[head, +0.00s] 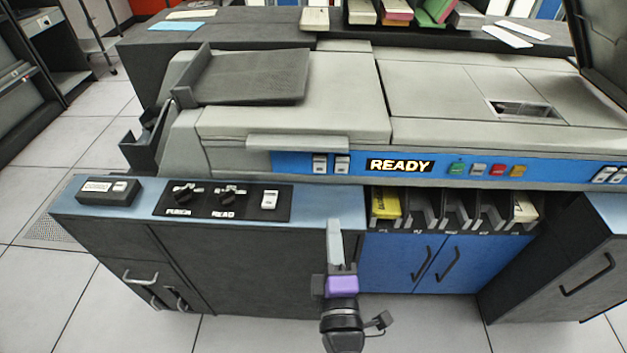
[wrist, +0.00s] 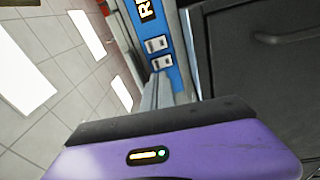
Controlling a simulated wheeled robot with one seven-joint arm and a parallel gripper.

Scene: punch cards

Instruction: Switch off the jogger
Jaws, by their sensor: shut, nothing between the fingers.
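A small dark box (head: 108,190) with a pale label and a white rocker switch (head: 120,186) sits at the left end of the blue-grey counter top. It looks like the jogger, but its label is too small to read surely, and I cannot tell which way the rocker is set. My gripper (head: 334,228) is shut and empty, pointing up in front of the counter's right end, well to the right of the box. In the wrist view, its purple body fills the bottom and its narrow grey fingers (wrist: 166,92) are together. The box is not seen there.
A black panel (head: 222,202) with PUNCH and READ knobs and a white switch lies between box and gripper. Behind stands the grey machine (head: 300,125) with a lit READY sign (head: 400,165), white switches and coloured buttons. Card pockets (head: 455,210) are right of the gripper.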

